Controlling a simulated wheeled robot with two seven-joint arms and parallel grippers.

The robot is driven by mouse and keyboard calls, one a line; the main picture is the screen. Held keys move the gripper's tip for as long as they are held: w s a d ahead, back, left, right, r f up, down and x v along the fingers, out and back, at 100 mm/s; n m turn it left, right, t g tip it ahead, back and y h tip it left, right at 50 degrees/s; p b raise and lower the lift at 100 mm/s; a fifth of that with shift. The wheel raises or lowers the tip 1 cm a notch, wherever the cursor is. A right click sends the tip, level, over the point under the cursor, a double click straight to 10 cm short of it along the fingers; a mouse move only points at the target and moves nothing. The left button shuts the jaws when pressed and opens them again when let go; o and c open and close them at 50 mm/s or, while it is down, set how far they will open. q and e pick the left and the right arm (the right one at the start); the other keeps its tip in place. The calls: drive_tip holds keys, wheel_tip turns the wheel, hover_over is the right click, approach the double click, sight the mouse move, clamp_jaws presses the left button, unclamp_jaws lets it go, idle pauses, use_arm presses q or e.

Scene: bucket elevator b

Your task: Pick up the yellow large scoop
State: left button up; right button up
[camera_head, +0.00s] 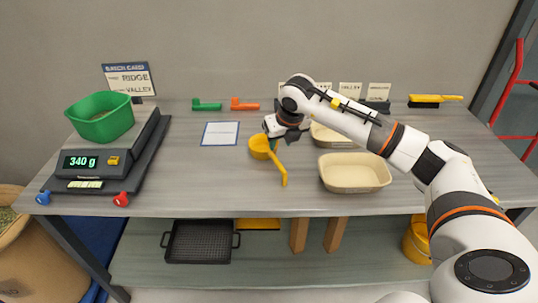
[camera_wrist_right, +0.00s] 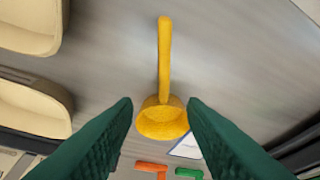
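The yellow large scoop (camera_head: 259,148) is on the table, its bowl toward the back and its handle toward the front. In the right wrist view the scoop (camera_wrist_right: 163,121) is centred, its handle running up the picture. My right gripper (camera_head: 275,133) is just by the bowl in the head view. In the right wrist view its two green fingers (camera_wrist_right: 161,106) are spread apart, on either side of the bowl in the picture. Nothing is held between them; I cannot tell the exact height above the scoop. My left gripper is not in view.
Two beige trays (camera_head: 353,187) are right of the scoop, under my right arm. A scale (camera_head: 85,163) reading 340 g bears a green bowl (camera_head: 97,128) at left. The front left-centre table is clear.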

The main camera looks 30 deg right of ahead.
sight(274, 156)
drive_tip(key=x, duration=0.4)
drive_tip(key=shift+w+a+f+p, duration=0.15)
drive_tip(key=shift+f+p, duration=0.25)
drive_tip(key=p+x, duration=0.1)
drive_tip(key=x, duration=0.3)
drive_tip(key=shift+f, duration=0.3)
clamp_jaws()
